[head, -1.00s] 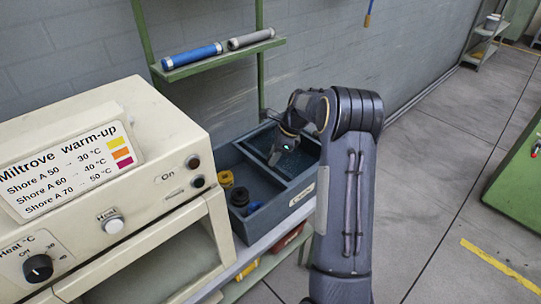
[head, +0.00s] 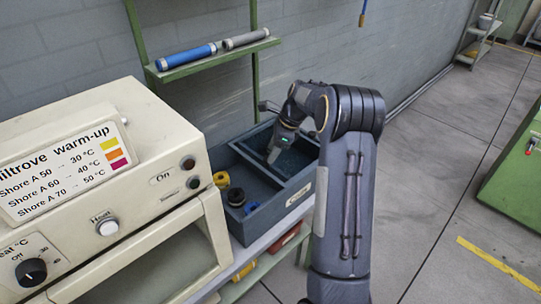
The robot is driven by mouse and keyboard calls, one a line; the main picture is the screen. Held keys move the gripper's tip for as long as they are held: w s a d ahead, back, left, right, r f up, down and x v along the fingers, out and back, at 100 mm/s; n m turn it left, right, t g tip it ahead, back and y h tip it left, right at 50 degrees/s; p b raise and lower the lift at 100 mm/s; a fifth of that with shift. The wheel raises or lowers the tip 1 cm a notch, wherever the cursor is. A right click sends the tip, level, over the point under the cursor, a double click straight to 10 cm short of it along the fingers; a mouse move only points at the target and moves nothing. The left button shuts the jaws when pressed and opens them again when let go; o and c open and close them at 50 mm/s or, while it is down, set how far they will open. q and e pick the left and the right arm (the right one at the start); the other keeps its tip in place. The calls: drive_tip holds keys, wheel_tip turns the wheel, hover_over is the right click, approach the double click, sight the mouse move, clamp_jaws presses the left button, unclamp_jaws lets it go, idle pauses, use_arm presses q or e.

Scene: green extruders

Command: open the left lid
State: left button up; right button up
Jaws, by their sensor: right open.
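I cannot make out a lid that is clearly the left one in the head view. My right gripper (head: 273,154) points down over the back compartment of a blue-grey divided bin (head: 258,222). It is open, and I see nothing between its fingers; its tips are small and partly dark against the bin. My right arm covers part of the bin's right side. My left gripper is not in view.
A cream warm-up machine (head: 150,181) with knobs stands at left. The bin's front compartment holds a yellow part (head: 221,179) and a black part (head: 236,197). A green shelf (head: 205,58) holds blue and grey cylinders above. Floor at right is clear before a green machine (head: 515,185).

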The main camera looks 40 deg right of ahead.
drive_tip(key=shift+v, duration=2.55)
